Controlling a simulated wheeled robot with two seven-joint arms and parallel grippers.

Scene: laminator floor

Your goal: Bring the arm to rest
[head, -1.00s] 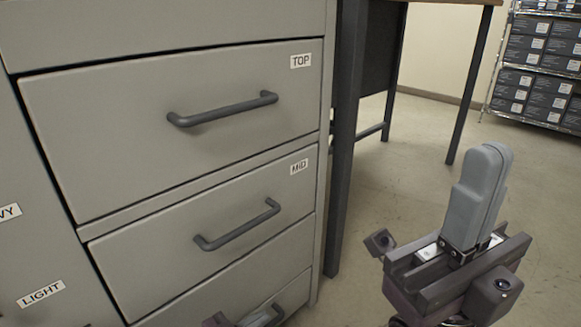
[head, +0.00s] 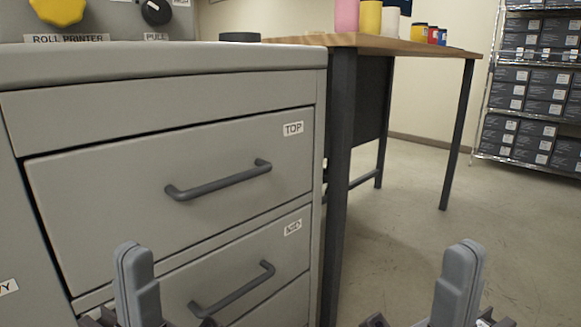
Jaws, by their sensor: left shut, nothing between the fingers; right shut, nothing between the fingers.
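My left gripper (head: 138,284) is at the bottom left with its fingers together and nothing between them, in front of the cabinet's lower drawers. My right gripper (head: 459,284) is at the bottom right, also shut and empty, in front of bare floor. Both point upward in the picture and appear apart from the cabinet. The wrists are partly cut off by the bottom edge.
The grey cabinet (head: 160,84) has a TOP drawer (head: 110,185) and a MID drawer (head: 190,275), both closed, with bar handles. A wood-topped table (head: 300,40) stands behind it, holding coloured rolls. A shelf rack (head: 480,155) with dark boxes is at the back right. The floor between is clear.

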